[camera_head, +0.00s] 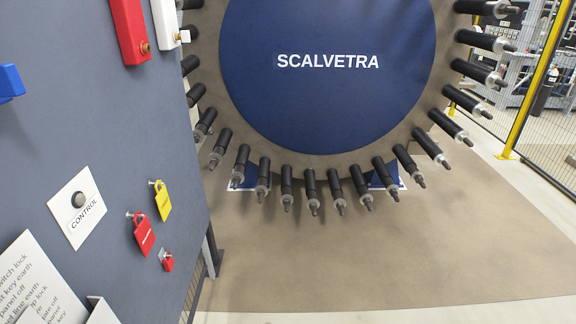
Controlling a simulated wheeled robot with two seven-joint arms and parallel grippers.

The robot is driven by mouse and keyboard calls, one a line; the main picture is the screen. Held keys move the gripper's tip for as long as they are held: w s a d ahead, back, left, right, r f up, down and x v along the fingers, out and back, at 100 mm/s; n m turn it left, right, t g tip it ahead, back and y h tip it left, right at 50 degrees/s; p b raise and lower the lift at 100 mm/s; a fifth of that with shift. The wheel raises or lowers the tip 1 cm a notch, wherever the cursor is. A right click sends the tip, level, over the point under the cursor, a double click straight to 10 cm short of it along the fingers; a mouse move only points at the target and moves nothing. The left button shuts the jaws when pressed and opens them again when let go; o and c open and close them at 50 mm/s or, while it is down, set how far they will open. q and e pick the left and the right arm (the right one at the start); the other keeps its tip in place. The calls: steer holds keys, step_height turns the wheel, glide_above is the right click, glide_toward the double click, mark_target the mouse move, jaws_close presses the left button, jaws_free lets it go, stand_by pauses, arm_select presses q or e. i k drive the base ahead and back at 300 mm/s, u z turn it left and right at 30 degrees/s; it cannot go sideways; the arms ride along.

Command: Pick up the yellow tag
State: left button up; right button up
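The yellow tag (163,201) hangs from a small metal peg on the grey cabinet panel (120,130), at the left of the head view. It has a line of dark print that is too small to read. A red tag (144,235) hangs from its own peg just below and to the left of it. A smaller red padlock-like piece (167,261) hangs lower down. Neither of my grippers shows in this view.
A white plate marked CONTROL with a dark knob (78,200) is left of the tags. A text sheet (35,275) is at lower left. The round SCALVETRA stack end (328,90), ringed with black bolts, stands right. A yellow-posted fence (530,100) is far right. Floor between is clear.

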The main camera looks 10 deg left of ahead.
mark_target(162, 199)
steer(key=u, duration=0.3)
steer(key=i, duration=1)
steer(key=u, duration=2.4)
